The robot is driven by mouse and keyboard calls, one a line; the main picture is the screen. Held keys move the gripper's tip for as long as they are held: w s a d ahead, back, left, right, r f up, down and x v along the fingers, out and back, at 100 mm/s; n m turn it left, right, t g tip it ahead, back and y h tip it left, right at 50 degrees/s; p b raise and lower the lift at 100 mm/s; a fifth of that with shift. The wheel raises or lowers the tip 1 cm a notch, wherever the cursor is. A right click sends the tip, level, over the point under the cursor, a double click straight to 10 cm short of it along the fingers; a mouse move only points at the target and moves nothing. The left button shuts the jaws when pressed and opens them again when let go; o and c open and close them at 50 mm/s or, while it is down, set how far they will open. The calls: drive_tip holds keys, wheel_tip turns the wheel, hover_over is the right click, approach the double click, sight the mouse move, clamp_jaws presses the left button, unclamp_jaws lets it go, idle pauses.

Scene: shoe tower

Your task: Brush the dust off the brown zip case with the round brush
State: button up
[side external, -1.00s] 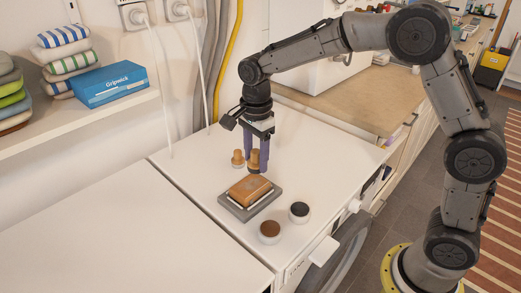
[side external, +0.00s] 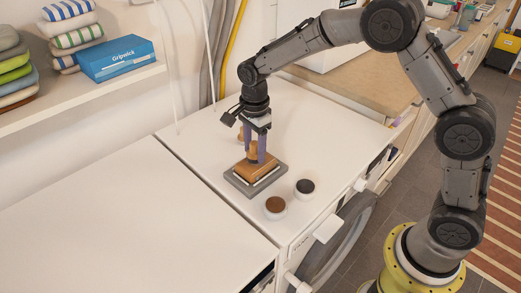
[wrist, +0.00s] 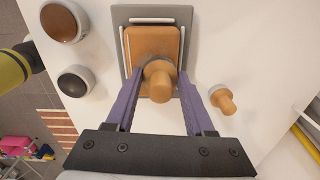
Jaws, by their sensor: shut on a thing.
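The brown zip case (side external: 262,171) lies flat on a grey tray (side external: 238,186) on the white machine top. It also shows in the wrist view (wrist: 144,41), with its near end hidden by the brush. My gripper (side external: 254,153) is shut on the round brush (wrist: 160,85), a wooden brush with a knob handle, between its purple fingers. The brush is over the near end of the case in the wrist view, at or just above its surface; I cannot tell if it touches. Any dust on the case is too small to make out.
A second wooden brush (wrist: 223,100) stands to the right in the wrist view. Two round tins, one brown-topped (side external: 275,207) and one dark-topped (side external: 305,188), stand in front of the tray. The left part of the white top is clear.

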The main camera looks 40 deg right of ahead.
sight(260, 166)
drive_tip(key=shift+w, duration=0.45)
drive_tip(key=shift+s, duration=1.85)
drive_tip(key=shift+s+a, duration=0.15)
drive_tip(key=shift+s, duration=0.05)
drive_tip(key=shift+w+a, duration=0.3)
drive_tip(key=shift+w, duration=1.8)
drive_tip(key=shift+s, duration=1.95)
drive_tip(key=shift+s+r, duration=0.1)
wheel_tip(260, 166, up, 8)
